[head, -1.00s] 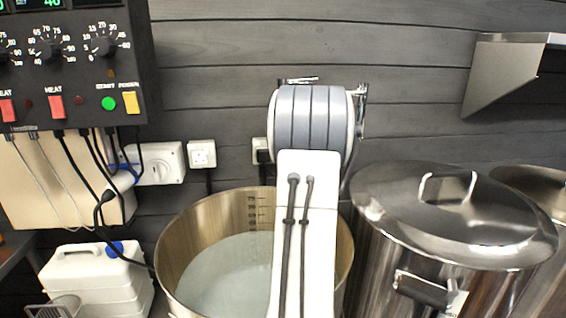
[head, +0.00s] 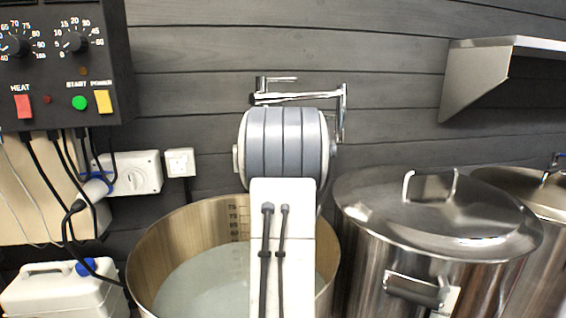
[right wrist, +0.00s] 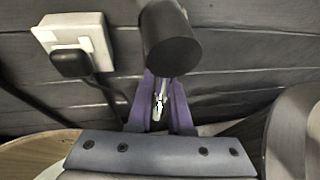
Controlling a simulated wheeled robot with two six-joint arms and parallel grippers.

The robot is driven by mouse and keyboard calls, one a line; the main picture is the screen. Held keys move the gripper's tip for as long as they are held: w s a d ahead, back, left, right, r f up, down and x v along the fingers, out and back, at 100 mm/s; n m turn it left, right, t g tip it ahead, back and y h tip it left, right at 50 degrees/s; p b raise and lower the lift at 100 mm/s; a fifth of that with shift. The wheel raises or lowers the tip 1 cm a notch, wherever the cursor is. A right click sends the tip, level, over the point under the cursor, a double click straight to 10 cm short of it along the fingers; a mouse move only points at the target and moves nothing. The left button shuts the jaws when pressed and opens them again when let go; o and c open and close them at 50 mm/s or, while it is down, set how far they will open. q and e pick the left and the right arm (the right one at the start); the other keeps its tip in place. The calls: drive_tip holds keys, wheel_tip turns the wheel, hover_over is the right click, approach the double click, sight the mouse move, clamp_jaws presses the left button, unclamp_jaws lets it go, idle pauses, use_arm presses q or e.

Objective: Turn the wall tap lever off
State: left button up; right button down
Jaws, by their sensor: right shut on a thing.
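The chrome wall tap (head: 300,97) is on the dark plank wall, above and behind my right wrist in the head view. A flat chrome bar tops it, and a pipe hangs down at its right end. My right arm rises in the middle over the open pot, and its grey wrist hides the fingers and part of the tap. In the right wrist view my right gripper (right wrist: 160,110) has its purple fingers closed on a thin chrome piece (right wrist: 159,98), seemingly the tap lever. A dark cylinder (right wrist: 170,38) covers the area beyond the fingertips. My left gripper is out of view.
An open steel pot (head: 150,240) of liquid stands below my arm. A lidded steel pot (head: 440,220) is close on the right. A control box (head: 65,60), cables and a white canister (head: 60,290) are at left. A steel shelf (head: 490,70) juts out upper right.

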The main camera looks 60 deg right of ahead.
drive_tip(key=c, duration=0.8)
unclamp_jaws()
drive_tip(key=shift+f, duration=0.1)
drive_tip(key=shift+c, duration=0.2)
drive_tip(key=p+v, duration=0.1)
drive_tip(key=v, duration=0.9)
drive_tip(key=shift+s, duration=0.15)
drive_tip(key=shift+a, duration=0.1)
